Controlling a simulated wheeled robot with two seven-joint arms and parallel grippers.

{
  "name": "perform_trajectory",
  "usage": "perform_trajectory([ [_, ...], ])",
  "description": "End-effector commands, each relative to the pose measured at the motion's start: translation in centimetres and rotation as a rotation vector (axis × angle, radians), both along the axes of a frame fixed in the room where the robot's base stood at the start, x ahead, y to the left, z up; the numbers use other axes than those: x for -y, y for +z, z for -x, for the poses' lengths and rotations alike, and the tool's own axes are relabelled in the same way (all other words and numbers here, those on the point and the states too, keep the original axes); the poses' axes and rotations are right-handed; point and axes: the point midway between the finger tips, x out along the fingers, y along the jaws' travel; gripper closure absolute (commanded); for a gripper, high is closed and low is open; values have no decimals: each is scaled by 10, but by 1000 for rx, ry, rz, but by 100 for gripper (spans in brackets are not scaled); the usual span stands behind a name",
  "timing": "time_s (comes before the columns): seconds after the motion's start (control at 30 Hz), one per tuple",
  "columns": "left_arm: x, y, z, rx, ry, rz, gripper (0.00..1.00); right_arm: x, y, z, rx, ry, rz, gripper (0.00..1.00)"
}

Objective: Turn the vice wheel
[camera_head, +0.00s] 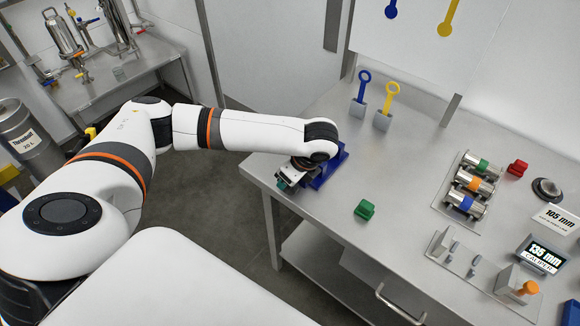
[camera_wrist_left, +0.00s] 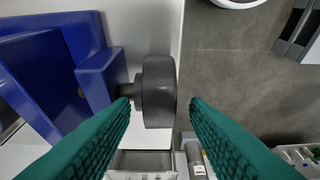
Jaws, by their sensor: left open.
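The blue vice (camera_head: 338,160) is at the near left corner of the steel table, partly hidden by my left wrist in the head view. In the left wrist view the vice's blue body (camera_wrist_left: 45,85) fills the left side. Its dark grey wheel (camera_wrist_left: 158,85) sits on a short shaft to the right of the body. My left gripper (camera_head: 283,183) is at the table's left edge, beside the vice. Its green fingers are open, one to each side of the wheel in the wrist view, with gaps visible. I cannot tell the wheel's depth between them. My right gripper is out of view.
A green block (camera_head: 364,209) lies right of the vice. Blue (camera_head: 361,88) and yellow (camera_head: 387,105) ring-topped tools stand in holders behind. A rack of metal cylinders (camera_head: 470,185) and a caliper display (camera_head: 541,254) are at the right. The table's middle is mostly clear.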

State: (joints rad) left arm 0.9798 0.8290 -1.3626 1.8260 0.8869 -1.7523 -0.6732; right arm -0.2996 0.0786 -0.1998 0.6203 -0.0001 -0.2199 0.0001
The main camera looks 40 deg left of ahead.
Motion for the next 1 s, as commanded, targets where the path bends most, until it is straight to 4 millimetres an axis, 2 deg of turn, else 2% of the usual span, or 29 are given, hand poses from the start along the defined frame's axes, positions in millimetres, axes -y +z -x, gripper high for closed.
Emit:
perform_trajectory([
  [0.07,0,0,0,0,0,0,58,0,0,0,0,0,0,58],
  [0.3,0,0,1,-3,0,0,96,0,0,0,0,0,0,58],
  [0.67,-2,1,3,-14,2,43,96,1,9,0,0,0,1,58],
  [1.0,-13,2,4,-36,8,269,96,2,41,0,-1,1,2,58],
])
